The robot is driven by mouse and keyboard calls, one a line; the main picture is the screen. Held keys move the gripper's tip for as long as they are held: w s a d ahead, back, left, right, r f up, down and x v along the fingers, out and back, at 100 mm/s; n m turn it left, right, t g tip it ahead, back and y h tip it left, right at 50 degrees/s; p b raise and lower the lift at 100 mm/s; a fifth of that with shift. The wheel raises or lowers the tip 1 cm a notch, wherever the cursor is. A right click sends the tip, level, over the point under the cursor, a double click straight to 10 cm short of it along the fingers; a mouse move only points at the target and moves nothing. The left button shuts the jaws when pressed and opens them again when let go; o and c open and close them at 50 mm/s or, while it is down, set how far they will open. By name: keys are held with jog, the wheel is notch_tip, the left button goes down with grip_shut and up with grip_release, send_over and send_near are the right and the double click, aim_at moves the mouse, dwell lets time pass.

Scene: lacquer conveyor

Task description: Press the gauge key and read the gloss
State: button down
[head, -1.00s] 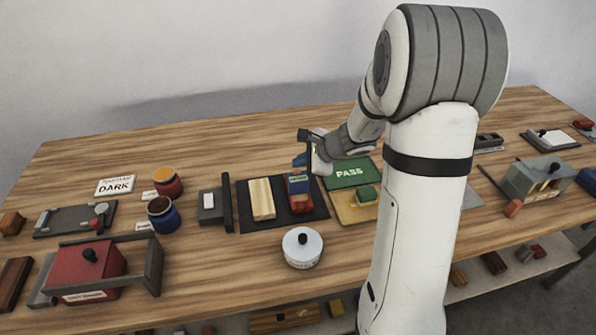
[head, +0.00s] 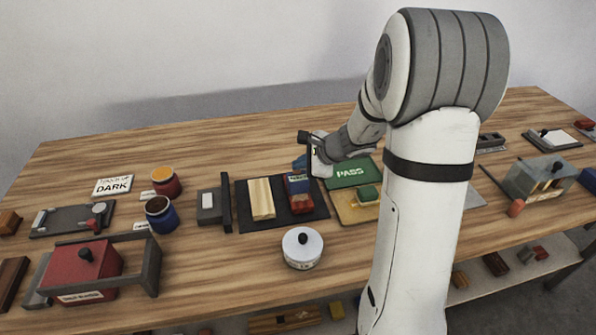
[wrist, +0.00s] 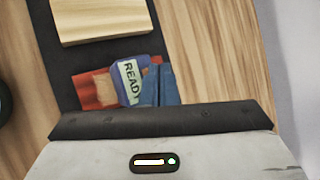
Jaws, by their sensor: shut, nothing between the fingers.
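The gauge is a small blue-purple box (head: 297,180) sitting on a red panel (head: 302,203) on a black mat. In the wrist view the gauge (wrist: 119,72) has a white label reading READY, and the red panel (wrist: 88,96) shows beside it. My gripper (head: 299,164) is shut and empty, with blue fingertips just behind the gauge in the head view. In the wrist view the fingertips (wrist: 160,86) appear close beside the READY label; I cannot tell whether they touch the gauge. I cannot make out its key.
A pale wood panel (head: 261,199) lies on the same black mat (head: 285,222). A green PASS mat (head: 349,172) and a tan board (head: 350,212) with a green-topped block lie to the right. A white lidded pot (head: 302,248) stands in front. Paint jars (head: 161,216) are left.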

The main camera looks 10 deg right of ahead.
aim_at(301, 175)
jog(key=shift+f+b, duration=0.25)
jog(key=shift+b, duration=0.05)
jog(key=shift+r, duration=0.1)
dwell(0.5)
jog(key=shift+r+p, duration=0.55)
jog(key=shift+r, duration=0.2)
notch_tip(301, 175, up, 5)
jog(key=p, duration=0.3)
jog(key=shift+p, duration=0.3)
dwell(0.4)
